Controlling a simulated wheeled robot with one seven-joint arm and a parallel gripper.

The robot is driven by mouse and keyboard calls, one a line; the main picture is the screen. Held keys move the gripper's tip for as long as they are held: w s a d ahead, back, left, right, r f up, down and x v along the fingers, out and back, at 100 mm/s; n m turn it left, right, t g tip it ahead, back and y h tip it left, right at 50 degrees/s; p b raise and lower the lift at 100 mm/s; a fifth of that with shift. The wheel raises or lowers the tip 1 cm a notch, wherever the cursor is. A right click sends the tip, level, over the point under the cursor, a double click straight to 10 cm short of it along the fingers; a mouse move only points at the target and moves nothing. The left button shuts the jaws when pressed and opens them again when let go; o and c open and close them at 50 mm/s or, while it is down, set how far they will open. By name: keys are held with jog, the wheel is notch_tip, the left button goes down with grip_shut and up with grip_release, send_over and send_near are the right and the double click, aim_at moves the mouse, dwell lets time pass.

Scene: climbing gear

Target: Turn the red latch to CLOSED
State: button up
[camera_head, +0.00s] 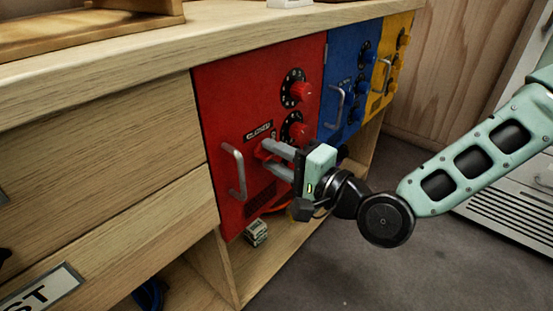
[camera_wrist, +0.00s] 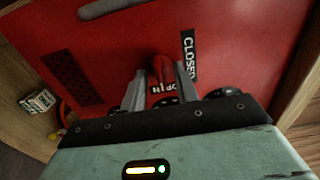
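The red latch (camera_wrist: 163,72) is on the red door (camera_head: 225,105) of the cabinet. In the wrist view it sits between the two fingers of my gripper (camera_wrist: 160,82), with narrow gaps at its sides. The fingers look open around it, not clamped. An OPEN label (camera_wrist: 163,88) shows between the fingers, close to the latch's base. The CLOSED label (camera_wrist: 189,55) is just right of the right finger. In the head view, my gripper (camera_head: 268,157) reaches the door from the right and hides most of the latch.
A grey handle (camera_head: 234,172) is left of the latch, and red dials (camera_head: 297,92) are above right. Blue (camera_head: 350,80) and yellow (camera_head: 391,60) doors follow at right. A small box (camera_head: 256,233) sits on the shelf below.

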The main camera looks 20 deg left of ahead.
grip_shut()
dwell(0.3)
jog(key=n, duration=0.7)
jog(key=shift+n, duration=0.3)
jog(key=n+b, duration=0.3)
jog(key=n, duration=0.7)
jog(key=shift+b, duration=0.4)
jog(key=shift+n, duration=0.3)
